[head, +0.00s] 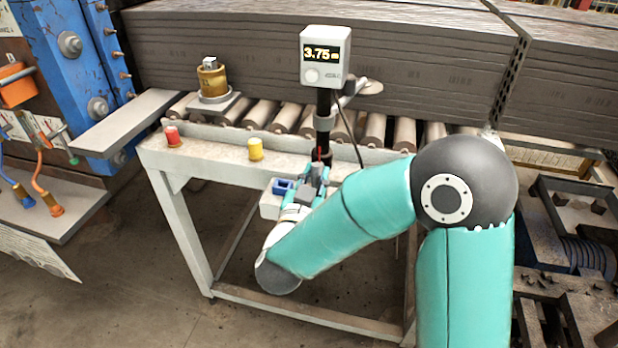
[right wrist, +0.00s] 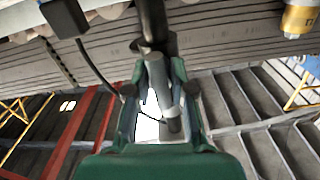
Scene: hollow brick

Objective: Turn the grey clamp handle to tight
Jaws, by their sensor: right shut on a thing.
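The grey clamp handle (right wrist: 157,85) is a short grey bar standing between the two fingers of my right gripper (right wrist: 158,108) in the right wrist view. The gripper is shut on it. In the head view the right gripper (head: 314,184) is at the front edge of the roller table, below the black post (head: 323,112), and its fingers and my arm hide most of the handle. A white display box (head: 325,55) on top of the post reads 3.75. I cannot tell how tight the clamp is. My left gripper is in neither view.
The pale roller table frame (head: 215,152) carries a red cap (head: 172,136), a yellow cap (head: 256,149) and a brass cylinder (head: 212,78). Long grey hollow bricks (head: 220,45) lie behind. A blue machine (head: 75,60) stands left. A dark cable hangs near the post.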

